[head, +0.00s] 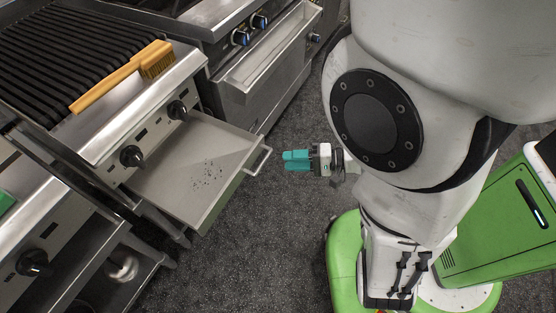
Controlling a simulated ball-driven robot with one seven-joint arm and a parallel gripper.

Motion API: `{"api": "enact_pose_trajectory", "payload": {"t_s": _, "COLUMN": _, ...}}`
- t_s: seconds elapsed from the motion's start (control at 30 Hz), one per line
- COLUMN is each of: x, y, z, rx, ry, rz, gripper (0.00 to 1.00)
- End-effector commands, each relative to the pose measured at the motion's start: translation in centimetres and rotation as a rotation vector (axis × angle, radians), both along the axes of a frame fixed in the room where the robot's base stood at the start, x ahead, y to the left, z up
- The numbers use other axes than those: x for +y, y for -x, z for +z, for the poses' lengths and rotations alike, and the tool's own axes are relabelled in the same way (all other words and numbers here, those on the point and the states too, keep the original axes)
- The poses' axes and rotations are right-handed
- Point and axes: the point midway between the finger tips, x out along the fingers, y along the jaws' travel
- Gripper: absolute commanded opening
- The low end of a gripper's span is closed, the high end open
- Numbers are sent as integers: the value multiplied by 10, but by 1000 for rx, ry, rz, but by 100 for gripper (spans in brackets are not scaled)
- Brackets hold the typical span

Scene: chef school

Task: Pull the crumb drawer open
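The crumb drawer (175,181) is a flat grey metal tray that sticks out from under the grill's knob panel, with dark crumbs on its floor. Its handle (259,160) is a light metal bar on the front wall, at the drawer's right end in the picture. My gripper (284,160) has teal fingers and is just right of the handle, pointing left at it. The fingertips look apart from the handle, with a small gap. The fingers lie close together in this view, and whether they are open or shut is not clear.
A yellow brush (105,87) lies on the grill (62,45). Black knobs (133,156) line the grill's front panel. A neighbouring stove (262,68) with blue knobs stands behind the drawer. The dark floor (262,250) in front of the drawer is clear.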

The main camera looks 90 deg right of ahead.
Motion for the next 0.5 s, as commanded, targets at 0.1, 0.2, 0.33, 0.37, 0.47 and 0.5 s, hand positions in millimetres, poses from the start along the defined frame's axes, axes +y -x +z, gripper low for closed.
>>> {"api": "enact_pose_trajectory", "payload": {"t_s": 0.1, "x": 2, "y": 19, "z": 4, "rx": -1, "ry": 0, "rz": -1, "gripper": 38}}
{"api": "enact_pose_trajectory", "payload": {"t_s": 0.2, "x": 4, "y": 30, "z": 6, "rx": -1, "ry": 1, "rz": -1, "gripper": 38}}
{"api": "enact_pose_trajectory", "payload": {"t_s": 0.33, "x": 5, "y": 38, "z": 7, "rx": -1, "ry": 1, "rz": 0, "gripper": 38}}
{"api": "enact_pose_trajectory", "payload": {"t_s": 0.37, "x": 6, "y": 39, "z": 7, "rx": -1, "ry": 1, "rz": 0, "gripper": 38}}
{"api": "enact_pose_trajectory", "payload": {"t_s": 0.47, "x": 6, "y": 40, "z": 8, "rx": -1, "ry": 1, "rz": 0, "gripper": 38}}
{"api": "enact_pose_trajectory", "payload": {"t_s": 0.5, "x": 6, "y": 40, "z": 8, "rx": -1, "ry": 1, "rz": 1, "gripper": 38}}
